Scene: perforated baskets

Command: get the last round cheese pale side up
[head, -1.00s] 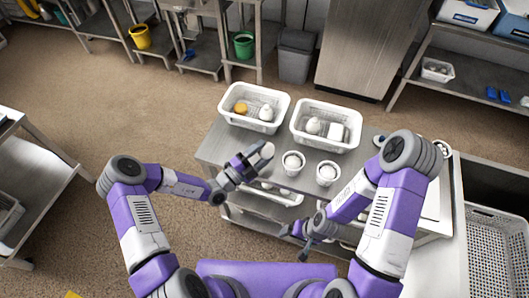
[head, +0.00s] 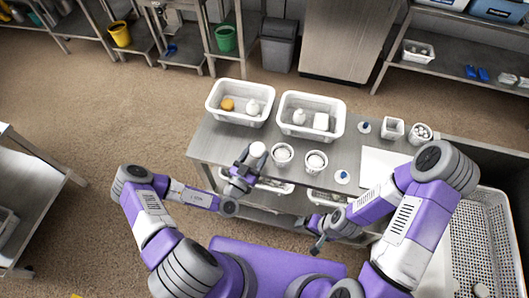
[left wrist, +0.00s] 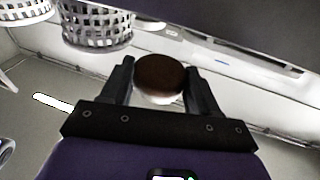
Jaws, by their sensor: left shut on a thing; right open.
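My left gripper (head: 250,160) is shut on a round cheese (head: 257,149), held in front of the table's near edge, just left of the small baskets. From the head view the cheese shows a pale face. In the left wrist view the cheese (left wrist: 160,76) sits between both fingers (left wrist: 160,85), showing a dark brown face with a pale strip below. Two small round perforated baskets, a left one (head: 282,162) and a right one (head: 315,168), stand at the near edge with pale tops inside. My right gripper (head: 318,243) is open and empty, low in front of the table.
Two white rectangular baskets, left (head: 222,113) and right (head: 290,128), stand at the back of the metal table (head: 210,140), holding white items and one orange item. Small containers (head: 392,128) and a pale board (head: 385,165) are at the right. Perforated baskets (left wrist: 96,30) show in the wrist view.

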